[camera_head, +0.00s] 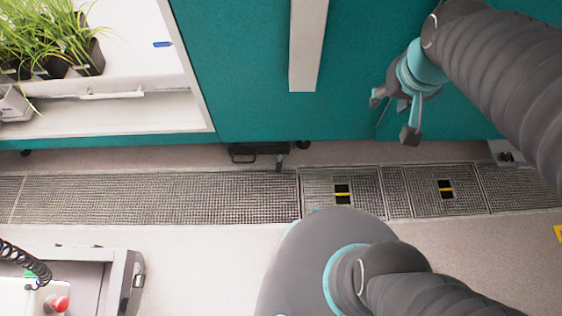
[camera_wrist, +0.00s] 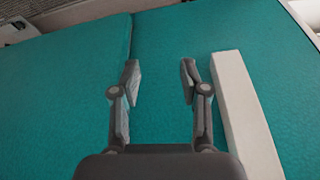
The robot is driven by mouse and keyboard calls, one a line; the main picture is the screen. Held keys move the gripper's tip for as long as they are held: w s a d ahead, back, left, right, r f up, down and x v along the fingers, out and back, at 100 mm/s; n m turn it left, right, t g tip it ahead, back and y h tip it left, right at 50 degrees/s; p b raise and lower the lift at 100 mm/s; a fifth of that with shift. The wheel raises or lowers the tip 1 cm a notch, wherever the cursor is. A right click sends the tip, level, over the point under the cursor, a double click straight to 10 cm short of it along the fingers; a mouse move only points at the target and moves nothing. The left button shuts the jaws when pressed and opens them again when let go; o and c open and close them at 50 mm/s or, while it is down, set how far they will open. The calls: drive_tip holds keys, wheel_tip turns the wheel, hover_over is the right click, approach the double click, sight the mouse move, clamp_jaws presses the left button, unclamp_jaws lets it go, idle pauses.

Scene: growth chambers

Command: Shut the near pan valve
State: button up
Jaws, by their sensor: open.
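My gripper (camera_head: 394,116) is open and empty in the head view, in front of the teal chamber wall at the upper right. In the wrist view my gripper (camera_wrist: 160,75) shows two fingers spread apart with only teal panel beyond them. A dark low fitting (camera_head: 258,152) with a small upright grey lever (camera_head: 279,162) sits under the chamber's lower edge, left of and below my gripper. It may be the pan valve, but I cannot tell for sure. Another small dark fitting (camera_head: 506,156) lies at the wall foot on the right. No valve shows in the wrist view.
A long white handle bar (camera_head: 307,45) stands out from the teal wall (camera_head: 240,60), left of my gripper. Potted seedlings (camera_head: 85,50) stand in the open chamber at left. Floor gratings (camera_head: 150,200) run along the wall. A cart (camera_head: 90,280) stands at lower left.

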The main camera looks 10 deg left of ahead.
drive_tip(key=w+a+f+g, duration=0.2)
drive_tip(key=w+a+f, duration=0.2)
drive_tip(key=w+f, duration=0.1)
drive_tip(key=g+p, duration=0.2)
drive_tip(key=p, duration=0.1)
hover_over(278, 167)
wheel_tip(278, 167, down, 37)
wheel_tip(278, 167, down, 13)
drive_tip(key=shift+w+r, duration=0.1)
drive_tip(key=shift+c, duration=0.3)
clamp_jaws()
